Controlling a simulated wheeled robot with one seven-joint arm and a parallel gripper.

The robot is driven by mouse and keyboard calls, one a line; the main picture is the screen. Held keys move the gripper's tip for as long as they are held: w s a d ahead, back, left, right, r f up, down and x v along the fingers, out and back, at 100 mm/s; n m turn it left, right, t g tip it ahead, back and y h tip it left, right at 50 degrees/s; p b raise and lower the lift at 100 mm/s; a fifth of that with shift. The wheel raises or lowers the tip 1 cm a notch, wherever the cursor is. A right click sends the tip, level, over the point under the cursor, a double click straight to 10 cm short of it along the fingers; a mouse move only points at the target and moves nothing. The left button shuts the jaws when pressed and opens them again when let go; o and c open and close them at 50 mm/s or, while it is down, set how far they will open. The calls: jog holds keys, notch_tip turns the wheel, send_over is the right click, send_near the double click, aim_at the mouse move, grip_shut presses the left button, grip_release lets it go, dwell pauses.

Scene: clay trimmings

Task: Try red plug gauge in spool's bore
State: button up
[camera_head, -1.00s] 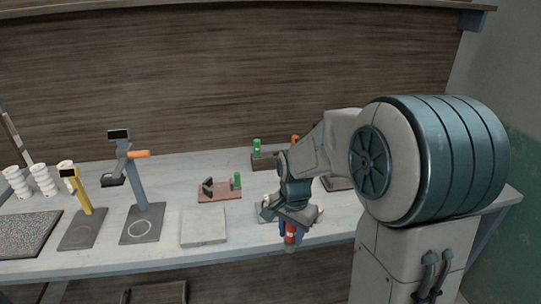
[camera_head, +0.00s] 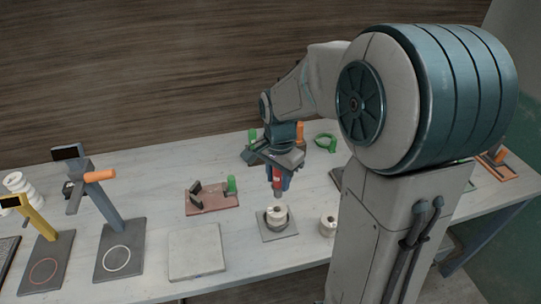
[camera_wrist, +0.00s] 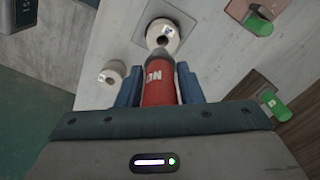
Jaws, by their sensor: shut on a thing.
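My gripper (camera_head: 278,188) is shut on the red plug gauge (camera_head: 276,183), which points down with its grey tip lowermost. In the wrist view the red gauge (camera_wrist: 159,88) shows white lettering and sits between the blue fingers. A cream spool (camera_head: 277,217) stands on a small grey plate (camera_head: 277,235) just below the gauge. In the wrist view this spool (camera_wrist: 162,34) shows its dark bore close ahead of the gauge's tip. The tip appears near the bore; whether it touches the spool I cannot tell.
A red fixture with a green handle (camera_head: 212,197) lies to the left, beside a bare pale slab (camera_head: 197,251). Posted gauges stand farther left.

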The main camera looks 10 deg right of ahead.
aim_at(277, 195)
jog(key=shift+w, duration=0.35)
jog(key=shift+s+f+b, duration=0.15)
jog(key=shift+f+b, duration=0.45)
jog(key=shift+f, duration=0.1)
jog(key=shift+f+b, duration=1.6)
jog(key=shift+f, duration=0.65)
jog(key=shift+f+b, duration=0.5)
jog(key=shift+b, duration=0.25)
jog(key=shift+s+f, duration=0.15)
jog(key=shift+f, duration=0.1)
dwell(0.7)
jog(key=shift+r, duration=0.15)
jog(key=shift+r+p, duration=1.7)
jog(key=shift+r, duration=0.8)
